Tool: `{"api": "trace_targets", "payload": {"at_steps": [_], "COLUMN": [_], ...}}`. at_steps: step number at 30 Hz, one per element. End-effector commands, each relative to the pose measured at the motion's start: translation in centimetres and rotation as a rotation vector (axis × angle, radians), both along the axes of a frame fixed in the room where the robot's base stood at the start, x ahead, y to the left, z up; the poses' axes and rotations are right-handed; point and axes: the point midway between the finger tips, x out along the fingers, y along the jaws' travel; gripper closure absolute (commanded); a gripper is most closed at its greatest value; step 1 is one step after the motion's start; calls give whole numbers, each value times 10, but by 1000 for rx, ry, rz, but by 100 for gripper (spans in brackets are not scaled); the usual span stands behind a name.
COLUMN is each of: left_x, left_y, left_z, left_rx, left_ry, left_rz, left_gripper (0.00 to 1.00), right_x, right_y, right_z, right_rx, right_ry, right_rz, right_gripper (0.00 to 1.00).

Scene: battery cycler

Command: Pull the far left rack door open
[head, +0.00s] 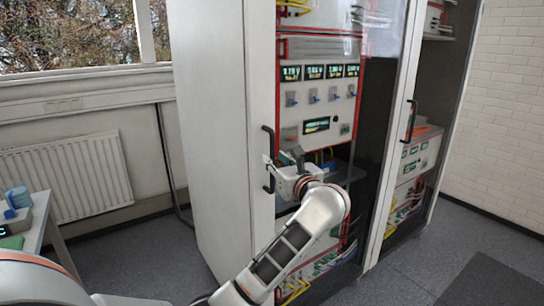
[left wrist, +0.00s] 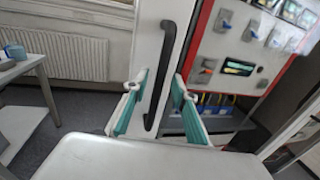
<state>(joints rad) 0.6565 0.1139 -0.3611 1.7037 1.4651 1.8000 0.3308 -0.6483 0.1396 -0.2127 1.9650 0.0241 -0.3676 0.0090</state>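The far left rack door (head: 260,90) is a tall glass door with a pale frame, and it looks shut against the rack. Its black upright bar handle (head: 268,140) is on the left frame; it also shows in the left wrist view (left wrist: 166,50). My left gripper (head: 277,170) is at the lower part of this handle. In the left wrist view its two teal-padded fingers (left wrist: 158,95) stand apart, one on each side of the bar, with gaps visible. The gripper hides part of the handle in the head view. My right gripper is not in view.
A second rack door with its own black handle (head: 410,120) stands to the right. A radiator (head: 65,180) is under the window on the left. A small table (head: 38,225) with blue items is at the left edge. Grey floor is clear at the lower right.

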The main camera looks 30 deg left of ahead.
Motion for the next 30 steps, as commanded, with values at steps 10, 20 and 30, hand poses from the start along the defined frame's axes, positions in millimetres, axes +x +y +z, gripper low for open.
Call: {"api": "trace_targets", "payload": {"at_steps": [10,20,30], "left_x": [15,15,14], "left_y": [22,22,22], "left_z": [0,0,0], "left_rx": [1,1,2], "left_ry": [0,0,1], "left_rz": [-1,0,3], "left_gripper": [73,100,100], "right_x": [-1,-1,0], "right_y": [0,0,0], "right_z": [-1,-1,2], "right_rx": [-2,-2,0], "right_ry": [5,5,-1], "right_rz": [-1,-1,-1], "right_gripper": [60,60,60]}}
